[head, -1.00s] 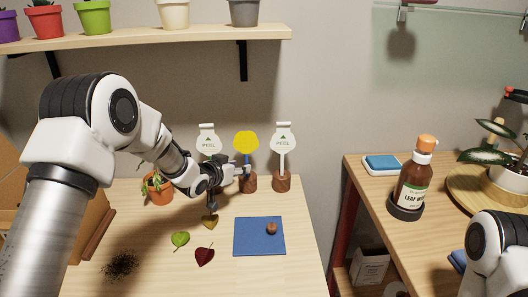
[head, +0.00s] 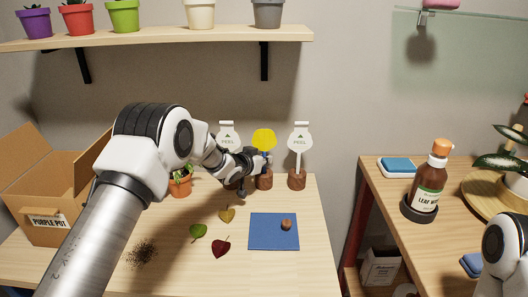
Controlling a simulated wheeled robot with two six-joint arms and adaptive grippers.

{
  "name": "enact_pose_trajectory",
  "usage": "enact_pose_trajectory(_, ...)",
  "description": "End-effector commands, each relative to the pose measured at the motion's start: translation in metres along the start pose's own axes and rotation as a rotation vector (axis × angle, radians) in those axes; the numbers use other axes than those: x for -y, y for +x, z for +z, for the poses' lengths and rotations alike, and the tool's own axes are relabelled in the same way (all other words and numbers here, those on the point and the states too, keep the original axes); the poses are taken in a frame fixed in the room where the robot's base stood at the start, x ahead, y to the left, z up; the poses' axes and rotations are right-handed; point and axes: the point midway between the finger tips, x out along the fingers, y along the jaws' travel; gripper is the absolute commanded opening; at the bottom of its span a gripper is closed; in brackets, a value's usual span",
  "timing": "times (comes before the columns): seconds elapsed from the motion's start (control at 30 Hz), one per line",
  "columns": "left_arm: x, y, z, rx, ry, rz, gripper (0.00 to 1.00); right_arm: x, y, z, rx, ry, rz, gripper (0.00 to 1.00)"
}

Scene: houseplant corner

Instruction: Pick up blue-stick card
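The blue-stick card has a yellow head (head: 264,139) on a short blue stick. It stands upright in a round wooden base (head: 264,180), between two white PEEL cards (head: 228,136) and (head: 300,137) with white heads in similar bases. My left gripper (head: 261,162) reaches in from the left and its fingers are at the blue stick, just below the yellow head. The fingers are small and overlap the stick, so I cannot tell whether they are closed on it. My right gripper is out of view; only part of my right arm shows at the lower right.
A small potted plant (head: 181,182) stands behind my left arm. Leaves (head: 220,245), dark soil (head: 141,254) and a blue mat (head: 273,231) with a brown ball (head: 286,225) lie in front. A cardboard box (head: 45,190) is left; a brown bottle (head: 430,182) stands on the right table.

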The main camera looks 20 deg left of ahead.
Motion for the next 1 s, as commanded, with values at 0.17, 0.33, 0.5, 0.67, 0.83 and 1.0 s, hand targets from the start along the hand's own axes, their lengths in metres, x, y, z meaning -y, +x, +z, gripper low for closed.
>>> enact_pose_trajectory(0.17, 0.000, 0.000, 0.001, 0.002, 0.000, 0.000, 0.00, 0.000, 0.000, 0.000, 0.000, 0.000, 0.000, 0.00)
enact_pose_trajectory(0.33, 0.000, -0.002, -0.003, 0.001, 0.000, 0.000, 0.00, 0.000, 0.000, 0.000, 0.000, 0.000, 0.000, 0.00)
enact_pose_trajectory(0.5, 0.000, -0.010, -0.025, -0.004, 0.001, 0.000, 0.00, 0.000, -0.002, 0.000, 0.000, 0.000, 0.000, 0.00)
enact_pose_trajectory(0.67, -0.001, -0.023, -0.058, -0.005, 0.002, 0.000, 0.00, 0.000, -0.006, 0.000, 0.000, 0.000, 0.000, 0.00)
enact_pose_trajectory(0.83, -0.002, -0.043, -0.105, -0.005, 0.002, 0.000, 0.00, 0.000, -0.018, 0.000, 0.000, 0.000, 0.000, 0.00)
enact_pose_trajectory(1.0, -0.003, -0.061, -0.147, -0.002, 0.002, -0.001, 0.00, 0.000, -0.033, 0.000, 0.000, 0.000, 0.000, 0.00)
